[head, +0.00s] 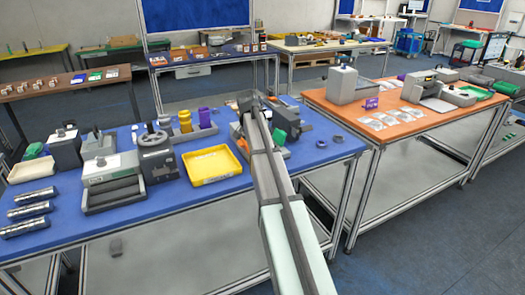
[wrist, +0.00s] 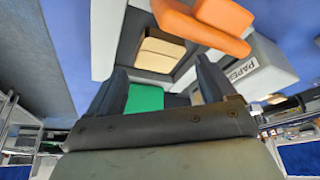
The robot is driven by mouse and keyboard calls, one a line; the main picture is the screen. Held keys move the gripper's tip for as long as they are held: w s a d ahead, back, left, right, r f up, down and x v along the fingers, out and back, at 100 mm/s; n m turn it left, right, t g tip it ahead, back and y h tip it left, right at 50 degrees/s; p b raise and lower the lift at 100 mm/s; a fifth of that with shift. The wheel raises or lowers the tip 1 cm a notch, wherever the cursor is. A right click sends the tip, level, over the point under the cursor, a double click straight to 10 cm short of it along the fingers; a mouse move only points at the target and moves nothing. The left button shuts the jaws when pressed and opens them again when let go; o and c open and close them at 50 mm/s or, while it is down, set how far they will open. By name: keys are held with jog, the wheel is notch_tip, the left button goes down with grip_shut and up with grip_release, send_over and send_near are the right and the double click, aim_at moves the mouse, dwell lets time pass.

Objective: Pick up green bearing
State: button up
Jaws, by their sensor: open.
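A green piece (wrist: 145,97), probably the green bearing, shows in the wrist view between the two dark fingers of my gripper (wrist: 162,74), closer to the left finger. Its lower part is hidden behind the gripper body. The fingers are spread apart. I cannot tell how far the piece is from them in depth. In the head view my gripper (head: 248,102) is over the blue table, at the far end of my arm. A green piece (head: 279,137) shows just right of my arm there; my arm hides much of that spot.
The blue table (head: 130,215) also holds a yellow tray (head: 212,163), grey machines and metal cylinders. The wrist view shows tan boxes (wrist: 158,50), an orange part (wrist: 205,27) and a grey block marked "PAPER" (wrist: 262,65) near the fingers. An orange table (head: 410,125) stands to the right.

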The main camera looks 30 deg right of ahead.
jog(key=x, duration=0.4)
jog(key=shift+s+f, duration=0.15)
jog(key=shift+a, duration=0.1)
jog(key=shift+c, duration=0.2)
jog(key=c, duration=1.2)
